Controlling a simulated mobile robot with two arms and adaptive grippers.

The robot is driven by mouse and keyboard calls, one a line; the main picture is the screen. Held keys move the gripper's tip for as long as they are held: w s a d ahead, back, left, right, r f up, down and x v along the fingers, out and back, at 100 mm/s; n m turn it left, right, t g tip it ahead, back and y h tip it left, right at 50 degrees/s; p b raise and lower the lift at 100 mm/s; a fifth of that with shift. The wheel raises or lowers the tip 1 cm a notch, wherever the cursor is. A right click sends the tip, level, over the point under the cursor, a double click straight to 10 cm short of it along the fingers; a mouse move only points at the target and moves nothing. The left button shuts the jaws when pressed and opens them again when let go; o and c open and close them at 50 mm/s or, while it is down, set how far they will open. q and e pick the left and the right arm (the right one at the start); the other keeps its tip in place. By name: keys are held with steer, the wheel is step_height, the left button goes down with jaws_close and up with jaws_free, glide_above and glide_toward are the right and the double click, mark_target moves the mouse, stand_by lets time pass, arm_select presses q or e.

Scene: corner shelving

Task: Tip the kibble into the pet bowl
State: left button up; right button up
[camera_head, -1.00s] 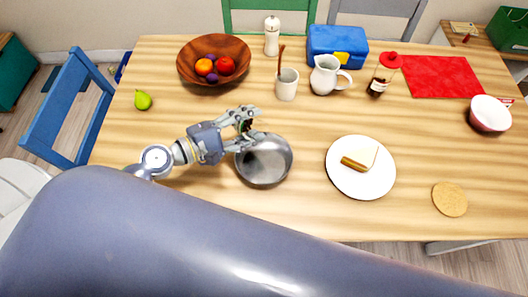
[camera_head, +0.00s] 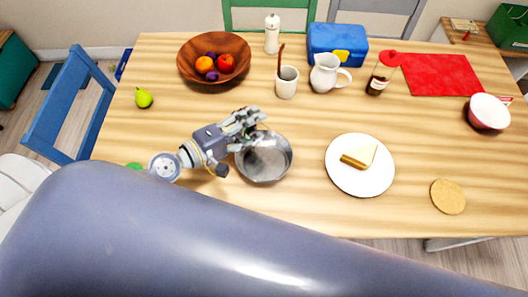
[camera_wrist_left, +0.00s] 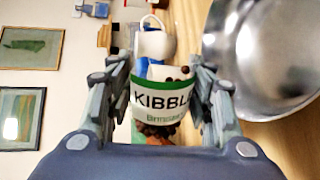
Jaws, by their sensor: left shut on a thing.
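The pet bowl (camera_head: 264,165) is a round shiny metal bowl on the wooden table. It also shows at the right of the left wrist view (camera_wrist_left: 265,60). My left gripper (camera_head: 256,116) is at the bowl's upper left rim in the head view. It is shut on a white cup with a green rim, labelled KIBBLE (camera_wrist_left: 160,102), held between the fingers in the left wrist view. In the head view the fingers mostly hide the cup. The bowl's visible inside looks empty. My right gripper is out of view.
A white plate (camera_head: 340,183) with a sandwich (camera_head: 360,156) lies right of the bowl. Behind stand a wooden fruit bowl (camera_head: 190,62), a cup (camera_head: 287,85), a jug (camera_head: 323,75) and a bottle (camera_head: 378,82). A pear (camera_head: 144,99) lies at left.

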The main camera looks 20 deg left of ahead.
arm_select(q)
steer(key=shift+s+d+f+m+y, duration=0.15)
steer(key=shift+f+m, duration=0.1)
steer(key=shift+m, duration=0.25)
steer(key=shift+d+f+m+y, duration=0.1)
steer(key=shift+f+m+y, duration=0.1)
steer(key=shift+m, duration=0.3)
stand_by(1.2)
steer(key=shift+s+d+r+m+t+y+p, duration=0.2)
steer(key=shift+r+m+t+p, duration=0.1)
steer(key=shift+m+p, duration=0.3)
steer(key=shift+s+d+r+m+t+y+p, duration=0.1)
steer(key=shift+d+r+m+t+p, duration=0.15)
steer(key=shift+m+p, duration=0.3)
stand_by(3.2)
steer(key=b, duration=0.1)
steer(key=f+n+b, duration=0.1)
steer(key=a+f+n+b, duration=0.1)
steer(key=shift+w+g, duration=0.25)
steer(key=shift+w+a+r+n+h+p, duration=0.15)
steer(key=shift+r+n+h+p, duration=0.15)
steer(key=shift+r+n+h, duration=0.3)
